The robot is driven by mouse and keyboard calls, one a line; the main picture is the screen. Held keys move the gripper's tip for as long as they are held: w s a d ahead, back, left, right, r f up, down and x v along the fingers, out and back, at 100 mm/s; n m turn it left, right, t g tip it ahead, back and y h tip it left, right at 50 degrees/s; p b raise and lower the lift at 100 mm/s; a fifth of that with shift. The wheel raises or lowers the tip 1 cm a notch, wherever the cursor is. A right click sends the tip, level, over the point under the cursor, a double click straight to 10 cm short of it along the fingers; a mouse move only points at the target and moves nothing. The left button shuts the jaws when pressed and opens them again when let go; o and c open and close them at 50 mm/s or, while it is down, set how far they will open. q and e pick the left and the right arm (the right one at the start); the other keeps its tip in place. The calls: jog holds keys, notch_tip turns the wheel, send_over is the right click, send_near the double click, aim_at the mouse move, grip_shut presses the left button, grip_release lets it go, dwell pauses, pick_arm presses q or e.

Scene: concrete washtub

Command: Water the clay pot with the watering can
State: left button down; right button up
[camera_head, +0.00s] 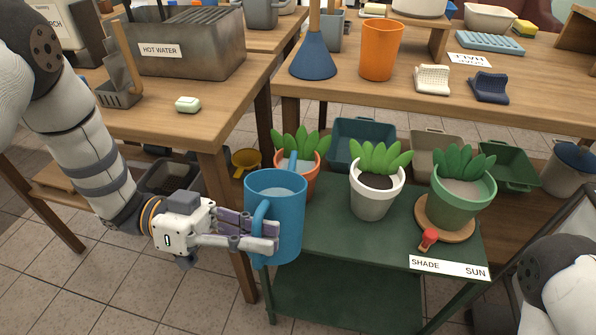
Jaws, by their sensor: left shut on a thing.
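My left gripper (262,238) is shut on the blue watering can (284,225), at its handle side. The can is upright at the left edge of the green stand (330,250), in front of the orange clay pot (312,186). The can hides the lower part of the clay pot. A leafy green plant (300,145) grows in the clay pot. Whether the can touches the stand or the pot cannot be told. My right arm shows at the lower right, but its gripper is out of view.
A white pot (375,203) and a green pot (463,197) on a saucer (443,228) stand to the right of the clay pot. A red-topped small item (428,238) lies near the SHADE/SUN label (449,267). A wooden table (480,110) stands behind.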

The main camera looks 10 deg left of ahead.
pick_arm(q)
jog(key=shift+s+f+m, duration=0.1)
jog(key=shift+f+m, duration=0.3)
jog(key=shift+f, duration=0.3)
pick_arm(e)
jog(key=shift+s+f, duration=0.15)
jog(key=shift+f, duration=0.05)
pick_arm(q)
jog(key=shift+f+m+b, duration=0.3)
jog(key=shift+f+m, duration=0.1)
jog(key=shift+m, duration=0.1)
jog(key=shift+r, duration=0.15)
